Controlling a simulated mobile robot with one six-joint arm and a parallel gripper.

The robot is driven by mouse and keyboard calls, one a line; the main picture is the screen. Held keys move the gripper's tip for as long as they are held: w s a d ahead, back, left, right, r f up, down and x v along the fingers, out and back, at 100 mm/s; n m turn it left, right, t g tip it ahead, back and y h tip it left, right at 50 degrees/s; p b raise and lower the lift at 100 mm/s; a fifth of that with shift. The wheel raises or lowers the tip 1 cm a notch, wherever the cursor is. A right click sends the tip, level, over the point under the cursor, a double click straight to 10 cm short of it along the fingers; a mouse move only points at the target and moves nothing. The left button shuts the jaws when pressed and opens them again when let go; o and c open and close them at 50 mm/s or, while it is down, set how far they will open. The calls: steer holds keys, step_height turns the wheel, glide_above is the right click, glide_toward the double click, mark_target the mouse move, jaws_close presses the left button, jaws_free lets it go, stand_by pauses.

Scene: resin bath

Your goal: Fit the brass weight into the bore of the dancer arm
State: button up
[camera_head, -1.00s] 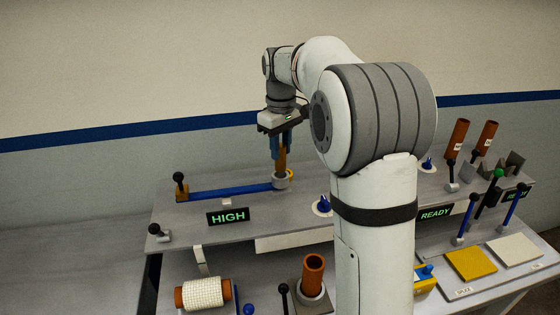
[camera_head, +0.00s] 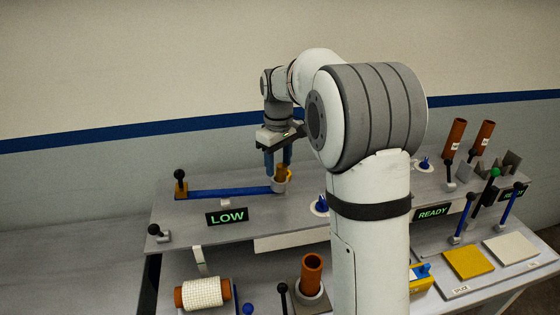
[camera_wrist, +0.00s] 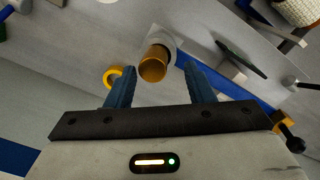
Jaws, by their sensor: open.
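The brass weight (camera_head: 281,170) stands upright in the grey bore (camera_head: 279,186) at the right end of the blue dancer arm (camera_head: 230,193). Its upper part sticks out above the bore. In the wrist view the brass weight (camera_wrist: 153,66) shows between and beyond the fingertips, with the grey bore (camera_wrist: 158,40) around its far end. My gripper (camera_head: 278,160) is open with its blue fingers just above and around the weight's top. In the wrist view a clear gap shows on both sides of the weight.
A green sign (camera_head: 227,217) in front of the dancer arm reads LOW. A yellow ring (camera_wrist: 113,76) lies beside the bore. A blue knob (camera_head: 321,204) is to the right of the bore.

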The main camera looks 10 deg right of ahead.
mark_target(279, 165)
step_height(279, 165, up, 12)
steer(key=s+f+m+t, duration=0.1)
steer(key=s+f, duration=0.3)
steer(key=s, duration=0.5)
steer(key=s+f+m+t, duration=0.1)
steer(key=s+f+m, duration=0.2)
steer(key=s, duration=0.7)
steer(key=s+f+m+t, duration=0.1)
steer(key=s+f+m, duration=0.1)
steer(key=s+f, duration=0.4)
steer(key=s, duration=0.4)
steer(key=shift+d+m+t+b, duration=0.25)
steer(key=shift+m+t+b, duration=0.05)
steer(key=shift+m+b, duration=0.1)
steer(key=shift+f+b, duration=0.55)
steer(key=shift+f, duration=0.05)
